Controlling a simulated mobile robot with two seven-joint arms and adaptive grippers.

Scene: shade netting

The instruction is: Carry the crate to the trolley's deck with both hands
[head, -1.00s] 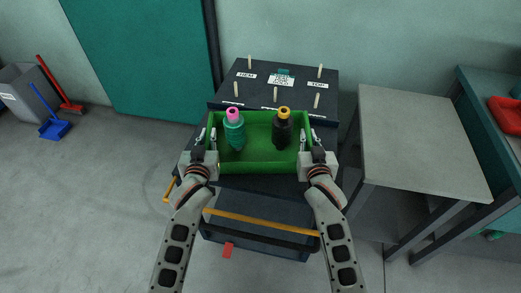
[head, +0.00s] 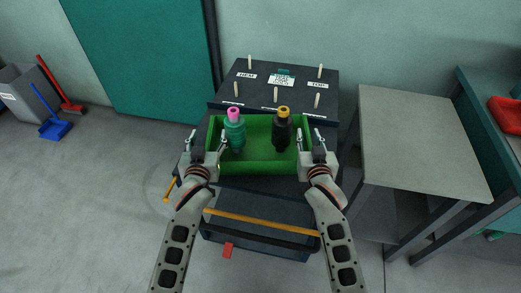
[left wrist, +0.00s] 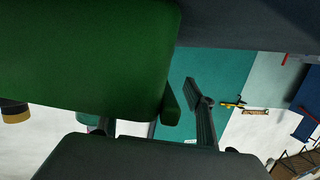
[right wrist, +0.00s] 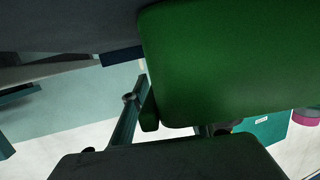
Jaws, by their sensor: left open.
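The green crate (head: 260,167) is level in front of me, over the dark trolley's deck (head: 250,184); its underside contact is hidden. A teal bottle with a pink cap (head: 235,131) and a black bottle with an orange cap (head: 282,132) stand upright in it. My left gripper (head: 207,141) is open at the crate's left end, its fingers spread either side of the end wall. My right gripper (head: 311,140) is open at the right end. In the wrist views the crate's green end fills much of the left (left wrist: 90,60) and right (right wrist: 230,65) pictures.
A dark bench with pegs and white labels (head: 272,78) stands right behind the crate. A grey table (head: 415,135) is at the right. The trolley's orange bar (head: 255,221) is in front.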

